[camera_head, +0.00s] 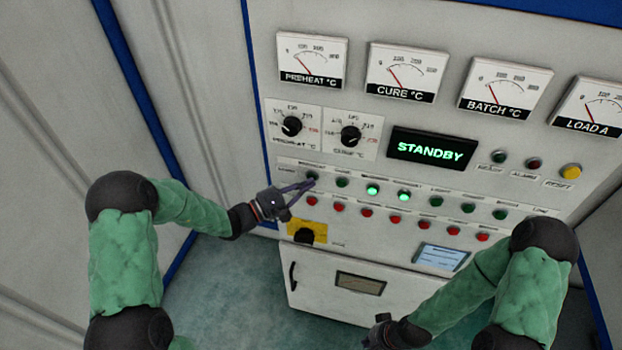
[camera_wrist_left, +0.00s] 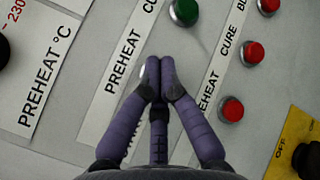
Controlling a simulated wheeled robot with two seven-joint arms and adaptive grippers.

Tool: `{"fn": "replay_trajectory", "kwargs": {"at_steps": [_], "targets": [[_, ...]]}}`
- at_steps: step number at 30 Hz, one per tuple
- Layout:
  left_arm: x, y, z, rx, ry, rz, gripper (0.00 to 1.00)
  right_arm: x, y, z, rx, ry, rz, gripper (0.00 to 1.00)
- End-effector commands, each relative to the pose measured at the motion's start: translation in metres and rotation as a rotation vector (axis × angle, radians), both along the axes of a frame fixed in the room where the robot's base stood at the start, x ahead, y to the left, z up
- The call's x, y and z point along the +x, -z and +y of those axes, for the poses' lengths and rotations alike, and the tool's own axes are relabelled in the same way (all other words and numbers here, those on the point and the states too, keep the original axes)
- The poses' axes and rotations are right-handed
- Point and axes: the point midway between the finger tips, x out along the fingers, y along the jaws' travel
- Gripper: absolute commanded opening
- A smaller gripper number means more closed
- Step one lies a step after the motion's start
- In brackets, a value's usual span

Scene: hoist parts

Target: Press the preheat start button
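The preheat start button is the dark green leftmost button (camera_head: 313,176) in the upper row of the control panel (camera_head: 262,60). My left gripper (camera_head: 309,184) has its fingertips at this button in the head view. In the left wrist view the left gripper (camera_wrist_left: 160,64) is shut and empty, its purple fingertips together beside the PREHEAT label (camera_wrist_left: 123,62). They hide nearly all of the button there; only a sliver of metal rim shows. I cannot tell whether they touch it. My right gripper (camera_head: 384,334) is low in the head view, away from the buttons, its fingers not clear.
The green cure button (camera_wrist_left: 184,11) sits close beside the fingertips. A row of red buttons (camera_head: 339,207) runs below. The display (camera_head: 431,149) reads STANDBY. A yellow-plated switch (camera_head: 320,229) and a cabinet door (camera_head: 325,296) are lower down.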

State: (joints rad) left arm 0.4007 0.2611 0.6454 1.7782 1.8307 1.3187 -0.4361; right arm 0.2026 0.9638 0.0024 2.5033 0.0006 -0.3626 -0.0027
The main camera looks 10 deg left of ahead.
Motion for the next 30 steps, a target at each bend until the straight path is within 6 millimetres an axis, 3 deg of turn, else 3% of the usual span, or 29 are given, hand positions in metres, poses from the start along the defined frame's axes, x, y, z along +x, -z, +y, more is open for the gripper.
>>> {"fn": "replay_trajectory", "kwargs": {"at_steps": [16, 30], "targets": [[0.002, -0.001, 0.000, 0.000, -0.001, -0.001, 0.00, 0.000, 0.001, 0.000, 0.000, 0.000, 0.000, 0.00], [-0.015, 0.000, 0.001, -0.001, -0.001, 0.000, 0.00, 0.000, 0.000, 0.000, 0.000, 0.000, 0.000, 0.00]]}}
